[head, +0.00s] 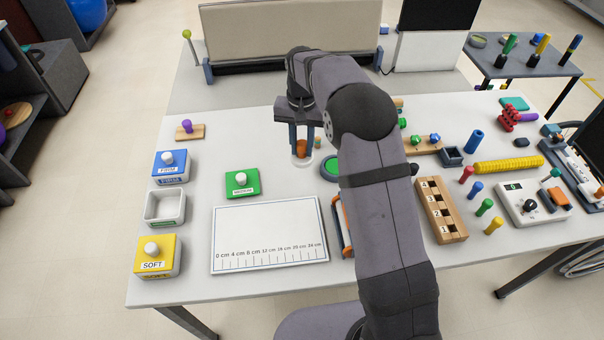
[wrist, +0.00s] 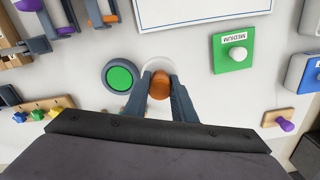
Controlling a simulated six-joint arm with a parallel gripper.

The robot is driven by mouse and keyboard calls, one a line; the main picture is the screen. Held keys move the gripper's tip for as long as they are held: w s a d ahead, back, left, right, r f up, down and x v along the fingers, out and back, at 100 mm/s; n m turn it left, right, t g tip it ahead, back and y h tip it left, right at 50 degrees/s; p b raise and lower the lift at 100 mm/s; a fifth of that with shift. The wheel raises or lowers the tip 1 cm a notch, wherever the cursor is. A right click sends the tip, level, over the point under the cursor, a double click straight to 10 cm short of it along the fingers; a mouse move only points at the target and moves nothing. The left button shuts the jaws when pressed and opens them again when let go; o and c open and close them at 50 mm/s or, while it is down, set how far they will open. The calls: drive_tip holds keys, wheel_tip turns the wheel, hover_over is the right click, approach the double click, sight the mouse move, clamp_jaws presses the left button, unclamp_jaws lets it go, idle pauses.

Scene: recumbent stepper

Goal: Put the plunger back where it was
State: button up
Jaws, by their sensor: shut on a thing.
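My gripper (head: 301,150) points down at the middle of the table, and its fingers are shut on an orange-brown rounded knob (wrist: 159,85). The knob also shows between the fingers in the head view (head: 301,147). A white round dish or base (wrist: 155,66) lies under or around the knob; I cannot tell whether they are joined or touching. No part is labelled plunger, and I cannot tell for certain that the held knob is it. White knobs stand on the blue FIRM box (head: 170,171), the green MEDIUM box (head: 242,187) and the yellow SOFT box (head: 165,264).
A round green button (wrist: 120,77) in a dark ring sits close beside my gripper. An empty white tray (head: 150,219) lies between the blue and yellow boxes. A white ruler board (head: 268,230) lies in front. Pegs and a numbered wooden block (head: 437,205) crowd the right side.

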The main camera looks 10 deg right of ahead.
drive_tip(key=shift+f+p, duration=0.95)
drive_tip(key=shift+f, duration=3.6)
drive_tip(key=shift+f, duration=0.15)
drive_tip(key=o, duration=1)
drive_tip(key=shift+c, duration=0.2)
wheel_tip(320, 180, up, 12)
drive_tip(key=b, duration=0.2)
drive_tip(key=shift+b, duration=0.35)
drive_tip(key=s+d+f+n, duration=0.1)
drive_tip(key=s+d, duration=0.2)
drive_tip(key=s, duration=1.2)
drive_tip(key=s+d+f+n, duration=0.2)
drive_tip(key=s+d, duration=0.1)
drive_tip(key=s, duration=1.2)
drive_tip(key=shift+d+n, duration=0.2)
drive_tip(key=shift+n, duration=0.1)
